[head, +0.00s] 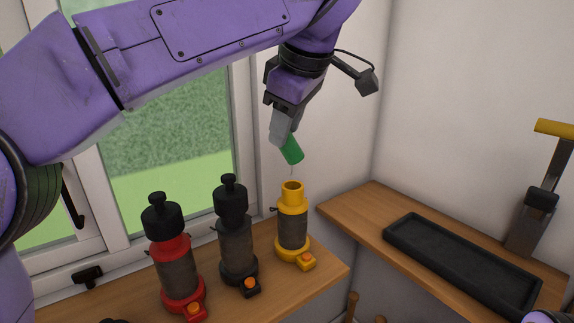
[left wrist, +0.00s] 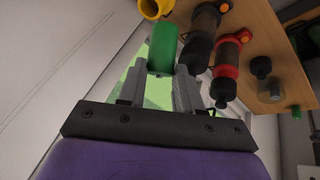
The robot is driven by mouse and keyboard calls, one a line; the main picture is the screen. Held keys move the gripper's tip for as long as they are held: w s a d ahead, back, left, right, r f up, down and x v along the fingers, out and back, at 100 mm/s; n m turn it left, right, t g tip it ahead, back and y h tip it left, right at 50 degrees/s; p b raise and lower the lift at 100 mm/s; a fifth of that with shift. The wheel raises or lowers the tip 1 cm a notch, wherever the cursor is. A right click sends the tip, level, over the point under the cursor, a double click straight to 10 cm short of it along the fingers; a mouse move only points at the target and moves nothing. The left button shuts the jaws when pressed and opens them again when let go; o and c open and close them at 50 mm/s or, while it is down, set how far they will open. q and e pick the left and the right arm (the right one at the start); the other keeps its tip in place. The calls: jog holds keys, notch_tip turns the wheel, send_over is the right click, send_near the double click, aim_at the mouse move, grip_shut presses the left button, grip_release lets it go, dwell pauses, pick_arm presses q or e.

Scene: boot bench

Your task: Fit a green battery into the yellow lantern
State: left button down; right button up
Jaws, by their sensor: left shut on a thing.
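My left gripper (head: 282,134) is shut on a green battery (head: 292,150), which sticks out below the fingertips, tilted in the head view. The battery hangs above the yellow lantern (head: 293,228), with a small gap between them. The lantern stands upright on the bench, its round neck open at the top and no cap on it. In the left wrist view, the battery (left wrist: 163,47) sits at the ends of my left fingers (left wrist: 160,85), and part of the yellow lantern (left wrist: 152,8) shows beyond it at the top edge. My right gripper is not in view.
A capped black lantern (head: 237,245) and a capped red lantern (head: 175,265) stand left of the yellow one on the wooden bench (head: 325,268). A black tray (head: 455,262) is at right.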

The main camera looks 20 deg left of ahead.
aim_at(286, 157)
pick_arm(q)
jog(key=w+f, duration=0.2)
jog(key=w+a+f+b, duration=0.1)
jog(key=w+f, duration=0.1)
jog(key=f, duration=0.1)
jog(key=w+a+f, duration=0.1)
jog(key=w+f, duration=0.1)
jog(key=f, duration=0.1)
jog(key=shift+w+f+b, duration=0.2)
jog(key=shift+f+b, duration=0.05)
jog(key=shift+b, duration=0.1)
jog(key=shift+f+p, duration=0.1)
jog(key=shift+p, duration=0.55)
jog(key=shift+f, duration=0.3)
jog(key=c, duration=0.8)
grip_release()
jog(key=shift+f, duration=0.15)
jog(key=shift+o, duration=0.2)
